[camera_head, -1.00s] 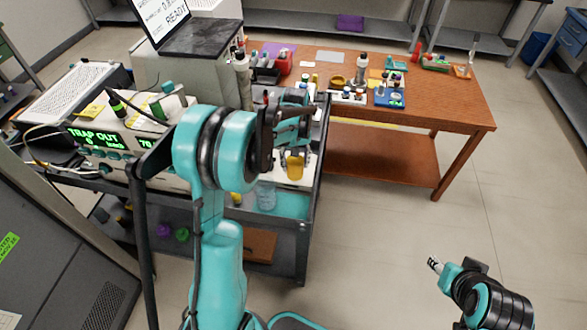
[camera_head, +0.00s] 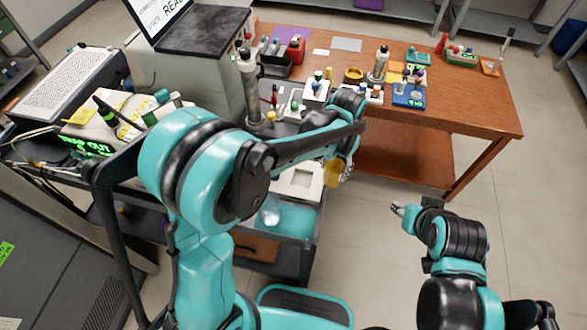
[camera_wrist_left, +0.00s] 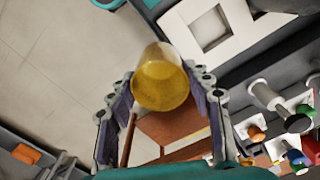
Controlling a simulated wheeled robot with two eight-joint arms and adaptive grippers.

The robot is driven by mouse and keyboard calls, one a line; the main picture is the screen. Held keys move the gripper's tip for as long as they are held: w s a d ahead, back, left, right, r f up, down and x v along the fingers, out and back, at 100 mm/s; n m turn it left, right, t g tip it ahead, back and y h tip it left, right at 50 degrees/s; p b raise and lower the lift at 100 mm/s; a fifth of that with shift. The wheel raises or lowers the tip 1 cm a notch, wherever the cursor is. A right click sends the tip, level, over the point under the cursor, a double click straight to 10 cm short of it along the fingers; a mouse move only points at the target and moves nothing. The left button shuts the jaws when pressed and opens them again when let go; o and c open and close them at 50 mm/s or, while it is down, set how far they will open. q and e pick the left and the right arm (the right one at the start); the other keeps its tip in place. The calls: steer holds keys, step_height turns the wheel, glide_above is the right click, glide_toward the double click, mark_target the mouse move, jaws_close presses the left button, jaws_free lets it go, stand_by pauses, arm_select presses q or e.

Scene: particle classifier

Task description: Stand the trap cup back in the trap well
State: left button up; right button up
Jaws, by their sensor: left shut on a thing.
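The trap cup (camera_head: 333,174) is a yellow, see-through cup. My left gripper (camera_head: 345,168) is shut on it, and the cup hangs off the right edge of the cart in the head view. In the left wrist view the cup (camera_wrist_left: 160,80) sits between the two padded fingers, with tiled floor and brown wood behind it. The trap well appears to be the square opening in a white block (camera_head: 318,184) on the cart, left of the cup; the block also shows in the left wrist view (camera_wrist_left: 240,28). My right gripper (camera_head: 398,209) is over open floor, its jaws too small to judge.
A clear container (camera_head: 270,211) is in the teal tray (camera_head: 298,219) below the white block. Small bottles and valves stand on the cart behind the block. A wooden table (camera_head: 470,115) with racks and bottles is at the back right.

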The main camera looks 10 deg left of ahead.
arm_select(q)
steer(key=w+a+f+b, duration=0.1)
steer(key=a+f, duration=0.2)
steer(key=w+a+f+b, duration=0.1)
steer(key=a+f, duration=0.2)
steer(key=f, duration=0.1)
steer(key=w+a+f+b, duration=0.1)
steer(key=a+f+b, duration=0.1)
steer(key=a+f, duration=0.1)
steer(key=shift+w+a+f, duration=0.25)
steer(key=shift+a, duration=0.2)
steer(key=shift+s+r, duration=0.1)
steer(key=o, duration=1.2)
steer(key=shift+f, duration=0.2)
